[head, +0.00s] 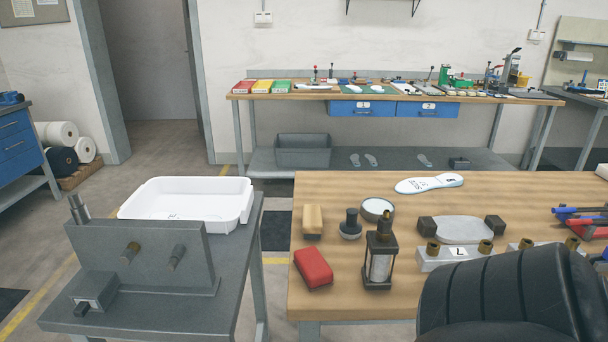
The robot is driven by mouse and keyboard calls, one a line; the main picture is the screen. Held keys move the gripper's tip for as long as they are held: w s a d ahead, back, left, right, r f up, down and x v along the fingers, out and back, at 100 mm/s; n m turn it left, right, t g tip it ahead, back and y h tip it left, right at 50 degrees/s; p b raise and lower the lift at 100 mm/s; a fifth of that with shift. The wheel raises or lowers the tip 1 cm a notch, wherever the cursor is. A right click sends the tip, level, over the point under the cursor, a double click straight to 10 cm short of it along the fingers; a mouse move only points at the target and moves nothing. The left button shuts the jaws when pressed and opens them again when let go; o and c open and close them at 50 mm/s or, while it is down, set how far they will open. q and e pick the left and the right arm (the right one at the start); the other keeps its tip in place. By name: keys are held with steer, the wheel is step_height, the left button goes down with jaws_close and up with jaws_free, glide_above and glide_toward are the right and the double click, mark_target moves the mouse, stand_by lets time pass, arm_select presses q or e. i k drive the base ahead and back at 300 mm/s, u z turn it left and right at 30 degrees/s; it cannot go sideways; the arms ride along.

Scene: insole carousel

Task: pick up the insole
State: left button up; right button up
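A white insole (430,183) with dark markings lies flat near the far edge of the wooden table (340,205). Nothing touches it and it is fully visible. Neither of my grippers shows in the head view, so where they are and what they hold cannot be seen.
A white tray (187,203) sits on the grey table (240,240) at left, behind a grey fixture (140,255).

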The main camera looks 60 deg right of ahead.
mark_target(413, 185)
steer(key=u, duration=0.65)
steer(key=i, duration=3.8)
steer(key=z, duration=2.85)
steer(key=i, duration=4.1)
steer(key=z, duration=2.65)
steer(key=i, duration=1.85)
